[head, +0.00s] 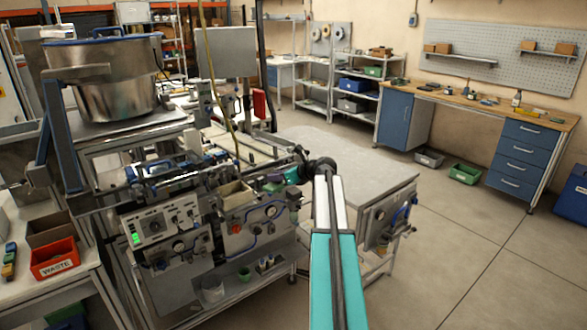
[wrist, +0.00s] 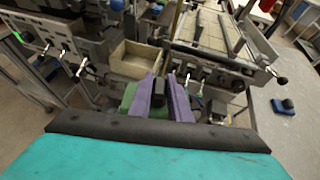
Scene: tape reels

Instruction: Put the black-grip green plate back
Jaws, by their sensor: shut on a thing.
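My gripper (wrist: 162,92) shows in the wrist view with its purple jaws shut on the black grip (wrist: 157,86) of the green plate. In the head view my gripper (head: 275,187) is small, at the end of my teal arm, in front of the machine's right part. The plate is hard to make out there. I cannot tell whether the plate touches anything below it.
An open beige box (wrist: 137,60) is just beyond the jaws, on the machine. A ribbed bed (wrist: 210,32) lies beyond to the right. A grey tabletop (head: 345,160) right of the gripper is mostly bare. A red waste bin (head: 55,260) stands far left.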

